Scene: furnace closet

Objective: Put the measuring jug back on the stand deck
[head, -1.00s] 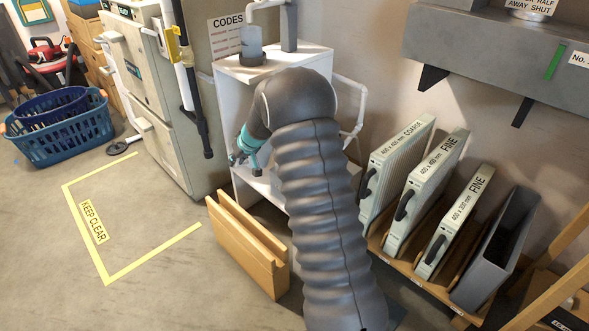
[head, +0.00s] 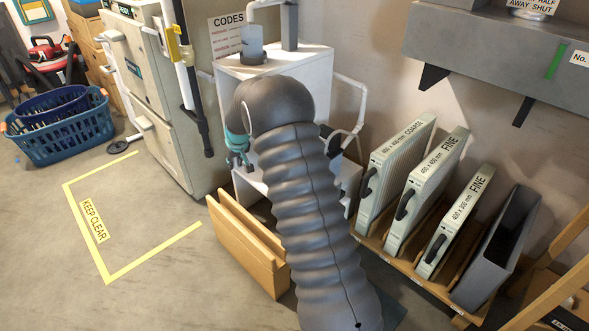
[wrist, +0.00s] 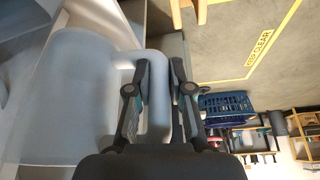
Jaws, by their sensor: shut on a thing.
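In the wrist view, the pale, translucent measuring jug (wrist: 70,95) fills the left side, with its looped handle to the right. My gripper (wrist: 160,78) is shut on that handle, one finger on each side. In the head view my gripper (head: 238,155) is at the left front of the white stand (head: 300,62), below its top board. I cannot make out the jug in the head view; my arm covers that area. Part of the stand's lower deck (head: 247,186) shows beneath my gripper.
A grey cylinder (head: 252,48) with a pipe stands on the stand's top. A wooden rack (head: 250,240) is on the floor in front. Filters (head: 408,165) stand in slots at right. The beige cabinet (head: 160,95) is at left. Floor in the marked area (head: 130,220) is clear.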

